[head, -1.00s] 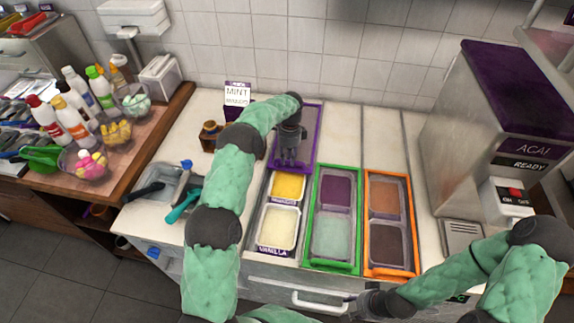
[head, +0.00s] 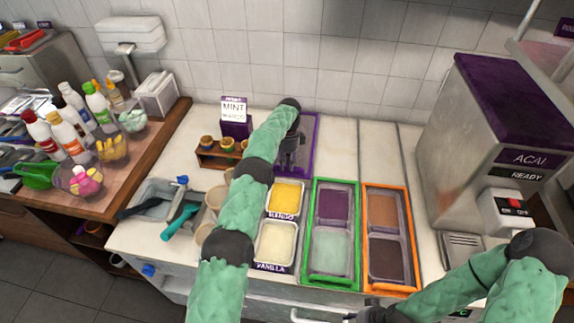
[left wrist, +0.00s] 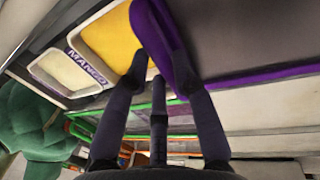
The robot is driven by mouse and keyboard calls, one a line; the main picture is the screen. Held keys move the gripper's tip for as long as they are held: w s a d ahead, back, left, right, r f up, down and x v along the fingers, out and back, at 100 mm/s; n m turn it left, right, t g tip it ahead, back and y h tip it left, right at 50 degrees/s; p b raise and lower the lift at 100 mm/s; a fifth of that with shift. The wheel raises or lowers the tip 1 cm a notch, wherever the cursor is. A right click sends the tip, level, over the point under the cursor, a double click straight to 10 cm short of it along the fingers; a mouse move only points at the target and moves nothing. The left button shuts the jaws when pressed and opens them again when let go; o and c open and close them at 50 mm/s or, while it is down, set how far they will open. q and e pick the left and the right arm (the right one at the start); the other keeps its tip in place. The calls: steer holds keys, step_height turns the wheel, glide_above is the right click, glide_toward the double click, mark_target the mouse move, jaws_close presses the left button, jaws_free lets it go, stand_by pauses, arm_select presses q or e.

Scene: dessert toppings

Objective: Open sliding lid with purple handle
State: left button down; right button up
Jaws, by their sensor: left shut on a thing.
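The purple-edged sliding lid (head: 309,150) lies at the back of the left column of the counter, behind the yellow mango tub (head: 286,196) and the pale vanilla tub (head: 277,242). Both tubs are uncovered. My left gripper (head: 290,166) reaches down over the lid's near end. In the left wrist view its fingers (left wrist: 163,72) are shut on the purple handle (left wrist: 158,38), beside the mango tub. My right gripper (head: 372,314) is low at the bottom edge, near the drawer handle, and its fingers are not clear.
Green-framed (head: 312,230) and orange-framed (head: 410,245) lids lie to the right, over their tubs. The acai machine (head: 490,150) stands further right. A mint sign (head: 234,113) and a wooden cup rack (head: 215,158) stand left of my left arm.

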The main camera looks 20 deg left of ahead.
arm_select(q)
steer(key=c, duration=1)
jaws_free()
step_height(320, 180, up, 10)
steer(key=shift+r, duration=0.1)
